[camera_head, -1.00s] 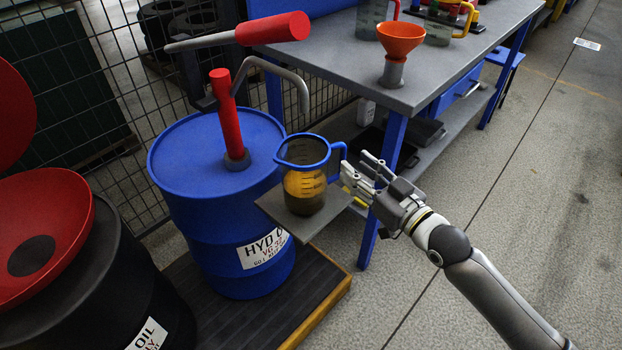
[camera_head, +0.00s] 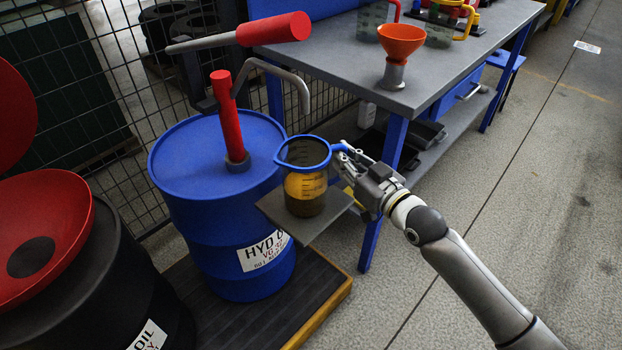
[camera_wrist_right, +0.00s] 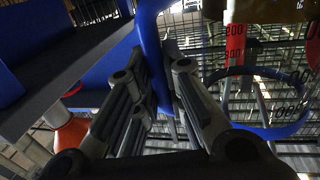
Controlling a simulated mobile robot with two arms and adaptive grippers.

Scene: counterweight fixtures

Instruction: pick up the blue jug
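The blue jug (camera_head: 306,178) is a clear measuring jug with a blue rim and blue handle, partly filled with amber liquid. It stands upright on a small grey shelf (camera_head: 334,217) in front of the blue drum. My right gripper (camera_head: 345,160) is at the jug's handle, on the jug's right side. In the right wrist view, the blue handle (camera_wrist_right: 152,45) runs between the two fingers (camera_wrist_right: 155,85). The fingers lie close along both sides; whether they press on it cannot be told. My left gripper is not in view.
The blue drum (camera_head: 212,165) with a red-handled pump (camera_head: 228,115) stands behind and left of the jug. The pump's bent spout (camera_head: 302,92) hangs above it. A grey workbench (camera_head: 345,62) with an orange funnel (camera_head: 400,42) is behind.

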